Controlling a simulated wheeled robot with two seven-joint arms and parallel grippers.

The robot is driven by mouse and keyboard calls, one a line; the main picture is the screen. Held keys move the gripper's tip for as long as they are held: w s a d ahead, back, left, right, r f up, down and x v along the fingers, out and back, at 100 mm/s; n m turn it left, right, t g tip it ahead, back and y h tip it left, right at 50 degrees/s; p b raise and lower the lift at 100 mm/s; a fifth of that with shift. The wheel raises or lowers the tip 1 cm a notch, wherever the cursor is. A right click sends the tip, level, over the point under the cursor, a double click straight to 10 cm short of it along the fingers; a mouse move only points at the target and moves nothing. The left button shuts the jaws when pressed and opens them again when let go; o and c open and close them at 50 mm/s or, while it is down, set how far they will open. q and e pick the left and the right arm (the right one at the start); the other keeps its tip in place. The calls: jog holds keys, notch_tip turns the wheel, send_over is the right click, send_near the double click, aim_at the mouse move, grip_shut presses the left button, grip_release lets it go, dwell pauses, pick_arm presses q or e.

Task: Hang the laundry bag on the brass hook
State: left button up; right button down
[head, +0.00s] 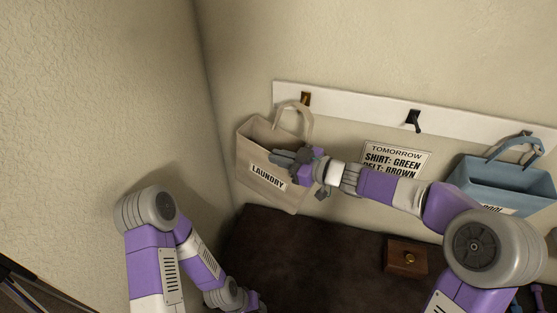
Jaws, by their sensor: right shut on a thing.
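The beige laundry bag (250,150), labelled LAUNDRY, is at the left end of the white rail, near the wall corner. Its handle (296,106) stands up as a loop at the brass hook (306,98). I cannot tell whether the loop is around the hook or only in front of it. My right gripper (284,157) reaches in from the right and is shut on the bag at its upper front; its fingers hide the exact grip. My left arm is low at the left, and its gripper is out of view.
A black hook (412,120) on the white rail (360,108) is empty. A blue bag (505,180) hangs at the right. A printed sign (396,158) is on the wall. A wooden box (405,258) with a knob stands on the dark blotter (300,255) below.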

jog(key=shift+w+d+f+p, duration=0.15)
jog(key=shift+w+p, duration=0.35)
jog(key=shift+w, duration=0.4)
jog(key=shift+w+d+f+p, duration=0.2)
jog(key=shift+w+p, duration=0.25)
jog(key=shift+w, duration=0.4)
jog(key=shift+w+d+f+p, duration=0.15)
jog(key=shift+w+p, duration=0.35)
jog(key=shift+w, duration=0.4)
